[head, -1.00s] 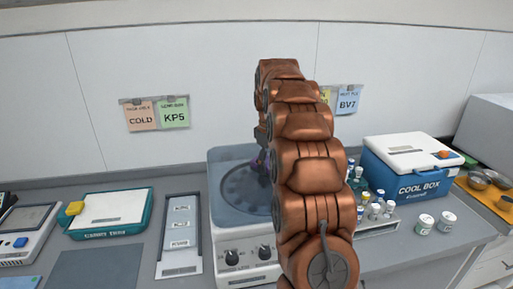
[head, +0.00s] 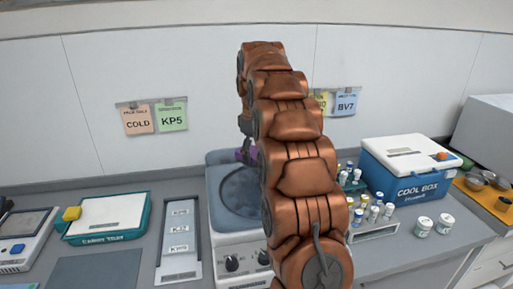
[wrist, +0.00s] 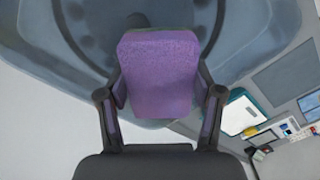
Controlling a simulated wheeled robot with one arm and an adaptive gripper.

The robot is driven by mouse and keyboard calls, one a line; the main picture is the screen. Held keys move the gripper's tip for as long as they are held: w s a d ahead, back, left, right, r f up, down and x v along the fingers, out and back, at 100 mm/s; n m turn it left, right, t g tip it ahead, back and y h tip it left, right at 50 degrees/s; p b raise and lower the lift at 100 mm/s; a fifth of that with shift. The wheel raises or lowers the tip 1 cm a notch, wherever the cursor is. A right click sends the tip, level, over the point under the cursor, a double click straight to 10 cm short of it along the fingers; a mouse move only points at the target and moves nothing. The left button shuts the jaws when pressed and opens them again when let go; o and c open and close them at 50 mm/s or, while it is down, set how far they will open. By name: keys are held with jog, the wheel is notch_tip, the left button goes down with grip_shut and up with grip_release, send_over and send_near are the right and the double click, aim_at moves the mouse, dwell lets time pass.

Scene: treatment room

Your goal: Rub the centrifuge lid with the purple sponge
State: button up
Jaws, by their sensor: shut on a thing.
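The purple sponge (wrist: 158,75) is held between the two fingers of my gripper (wrist: 160,100) in the wrist view. The centrifuge (head: 230,225) stands on the counter, and its bluish see-through lid (head: 232,185) is on top, partly hidden by my arm. In the head view a bit of the purple sponge (head: 246,155) shows beside my arm, at the back part of the lid. In the wrist view the lid (wrist: 60,55) lies beyond the sponge. I cannot tell whether the sponge touches it.
To the right stand a rack of several vials (head: 372,230), two white jars (head: 445,223) and a blue cool box (head: 405,170).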

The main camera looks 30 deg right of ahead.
jog(key=shift+r+p, duration=0.5)
jog(key=shift+r, duration=0.75)
